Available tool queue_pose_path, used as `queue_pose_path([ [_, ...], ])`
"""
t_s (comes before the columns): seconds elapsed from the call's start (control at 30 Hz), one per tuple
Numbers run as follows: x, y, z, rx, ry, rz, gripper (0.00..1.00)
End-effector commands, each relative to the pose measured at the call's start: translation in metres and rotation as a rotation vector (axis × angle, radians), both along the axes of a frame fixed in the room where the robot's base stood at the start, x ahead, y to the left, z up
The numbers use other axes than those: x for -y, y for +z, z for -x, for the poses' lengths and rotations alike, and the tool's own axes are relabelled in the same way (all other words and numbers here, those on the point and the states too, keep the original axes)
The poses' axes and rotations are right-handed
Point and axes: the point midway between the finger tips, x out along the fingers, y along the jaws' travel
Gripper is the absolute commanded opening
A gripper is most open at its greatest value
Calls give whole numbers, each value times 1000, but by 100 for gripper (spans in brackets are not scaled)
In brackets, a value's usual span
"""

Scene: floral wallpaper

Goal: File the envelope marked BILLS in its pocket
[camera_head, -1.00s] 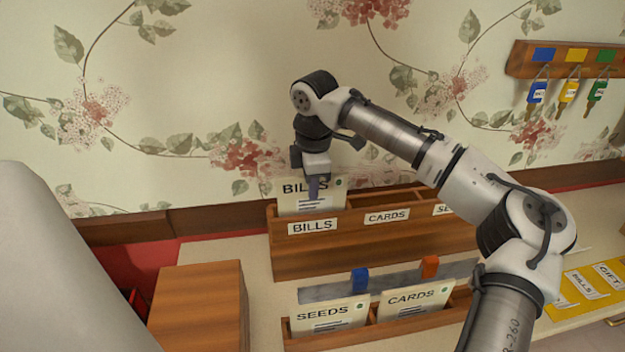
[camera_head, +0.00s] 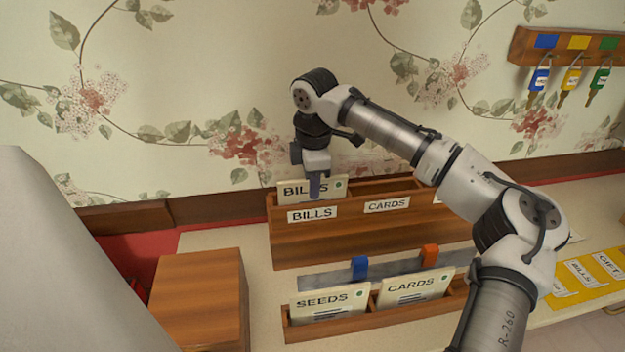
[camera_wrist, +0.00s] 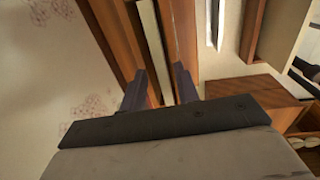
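The cream BILLS envelope (camera_head: 327,187) stands in the rear wooden rack's (camera_head: 345,242) left pocket, behind the BILLS label (camera_head: 312,213). Its top part shows above the front wall, and the rest is hidden in the pocket. My gripper (camera_head: 314,190) is just above this pocket, pointing down. In the wrist view my gripper's (camera_wrist: 160,72) two fingers are spread on either side of the thin envelope edge (camera_wrist: 150,40), with a visible gap on the right.
A front holder (camera_head: 370,322) carries the SEEDS (camera_head: 331,303) and CARDS (camera_head: 415,289) envelopes. The rack's CARDS pocket (camera_head: 387,205) is on the right. A wooden box (camera_head: 200,300) stands front left. Keys (camera_head: 570,80) hang on the wall at the right.

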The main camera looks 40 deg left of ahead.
Motion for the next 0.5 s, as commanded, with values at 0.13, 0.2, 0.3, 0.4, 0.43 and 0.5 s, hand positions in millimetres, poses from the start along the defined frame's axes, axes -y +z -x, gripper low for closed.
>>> queue_pose_path([
  [0.13,0,0,0,0,0,0,33],
  [0.2,0,0,0,0,0,0,33],
  [0.3,0,1,0,0,0,0,33],
  [0.4,0,9,0,0,0,-1,33],
  [0.43,0,13,1,1,0,-2,33],
  [0.5,1,25,1,0,-1,-3,33],
])
